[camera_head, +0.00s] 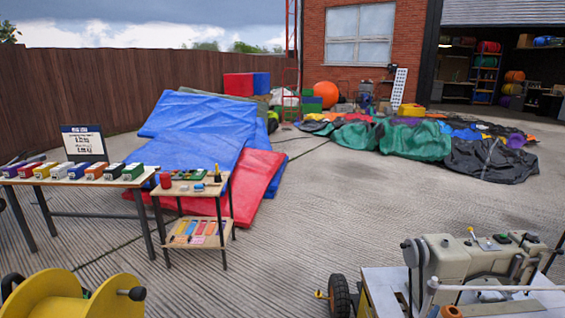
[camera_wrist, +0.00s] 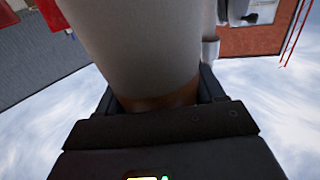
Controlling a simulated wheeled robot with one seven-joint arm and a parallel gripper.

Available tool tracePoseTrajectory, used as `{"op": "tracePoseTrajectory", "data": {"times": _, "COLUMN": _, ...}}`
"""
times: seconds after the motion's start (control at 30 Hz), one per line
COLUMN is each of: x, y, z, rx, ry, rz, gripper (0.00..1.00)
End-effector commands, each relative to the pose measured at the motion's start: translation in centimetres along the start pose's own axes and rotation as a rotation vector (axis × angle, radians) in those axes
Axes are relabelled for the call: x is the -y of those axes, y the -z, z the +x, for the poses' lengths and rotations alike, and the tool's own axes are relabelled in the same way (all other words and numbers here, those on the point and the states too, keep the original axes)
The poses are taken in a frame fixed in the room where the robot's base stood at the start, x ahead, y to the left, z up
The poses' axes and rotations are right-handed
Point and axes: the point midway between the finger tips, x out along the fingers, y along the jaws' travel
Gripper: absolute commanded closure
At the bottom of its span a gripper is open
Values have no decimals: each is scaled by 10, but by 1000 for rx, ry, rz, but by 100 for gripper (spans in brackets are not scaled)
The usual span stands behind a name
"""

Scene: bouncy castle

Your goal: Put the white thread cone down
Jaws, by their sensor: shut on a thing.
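The white thread cone (camera_wrist: 140,40) fills the upper middle of the wrist view, pale grey-white with a brown band at its lower end in the picture. My gripper (camera_wrist: 158,92) is shut on it, with a dark finger on each side of the brown end. The cone hides much of what lies beyond it. Neither my gripper nor the held cone shows in the head view.
A sewing machine (camera_head: 470,262) stands on a bench at the lower right. A small two-level table (camera_head: 176,188) and a longer table (camera_head: 128,181) with coloured boxes stand left. A yellow reel (camera_head: 62,297) is lower left. The paved middle is clear.

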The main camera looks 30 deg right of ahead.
Motion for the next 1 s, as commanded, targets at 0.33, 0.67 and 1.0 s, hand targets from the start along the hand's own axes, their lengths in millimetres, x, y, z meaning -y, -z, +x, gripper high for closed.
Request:
{"op": "tracePoseTrajectory", "data": {"times": 0.33, "x": 4, "y": 34, "z": -3, "rx": 0, "ry": 13, "rz": 0, "gripper": 73}}
{"op": "tracePoseTrajectory", "data": {"times": 0.67, "x": 72, "y": 30, "z": -59, "rx": -1, "ry": 276, "rz": -1, "gripper": 73}}
{"op": "tracePoseTrajectory", "data": {"times": 1.0, "x": 167, "y": 19, "z": -195, "rx": 0, "ry": 780, "rz": -3, "gripper": 72}}
